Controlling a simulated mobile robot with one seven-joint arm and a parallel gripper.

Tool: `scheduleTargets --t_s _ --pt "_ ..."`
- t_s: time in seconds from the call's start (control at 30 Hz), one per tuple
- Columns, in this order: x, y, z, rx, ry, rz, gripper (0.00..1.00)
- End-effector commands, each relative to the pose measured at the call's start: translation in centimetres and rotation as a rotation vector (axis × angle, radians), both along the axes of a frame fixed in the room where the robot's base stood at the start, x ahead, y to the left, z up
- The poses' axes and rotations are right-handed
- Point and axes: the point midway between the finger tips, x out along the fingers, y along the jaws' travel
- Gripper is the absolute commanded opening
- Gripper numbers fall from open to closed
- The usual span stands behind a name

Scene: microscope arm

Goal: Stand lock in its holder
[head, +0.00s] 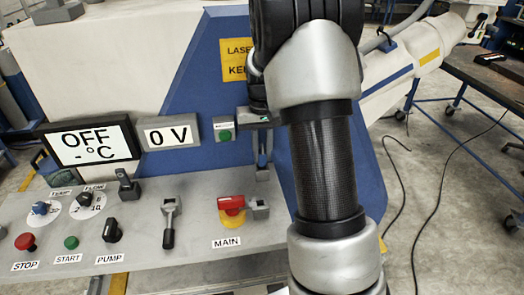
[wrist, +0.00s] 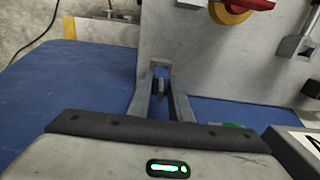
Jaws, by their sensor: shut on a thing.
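My gripper (head: 262,165) points down at the back edge of the grey control panel, in front of the blue machine wall. In the wrist view the gripper (wrist: 160,90) is shut on a small grey piece, which I take to be the lock (wrist: 160,82). Only a narrow part of it shows between the fingers. Its tip is close to the panel's edge; I cannot tell whether they touch. A small grey block (head: 259,208), perhaps the holder, stands on the panel below the gripper, right of the red MAIN switch (head: 231,205).
The grey panel (head: 200,255) carries a metal lever (head: 170,218), a black PUMP knob (head: 111,231) and several buttons. A 0 V display (head: 170,134) and a temperature display (head: 87,143) stand behind it. My arm hides the panel's right part.

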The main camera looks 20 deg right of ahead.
Motion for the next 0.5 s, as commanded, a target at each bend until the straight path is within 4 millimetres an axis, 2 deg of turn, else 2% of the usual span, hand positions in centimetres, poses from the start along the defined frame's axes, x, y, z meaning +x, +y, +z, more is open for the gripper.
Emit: scheduleTargets --t_s 0.47,0.5 --pt "0.0 0.0 -1.2 0.000 0.000 0.000 0.00" --pt "0.0 0.0 -1.1 0.000 0.000 0.000 0.25"
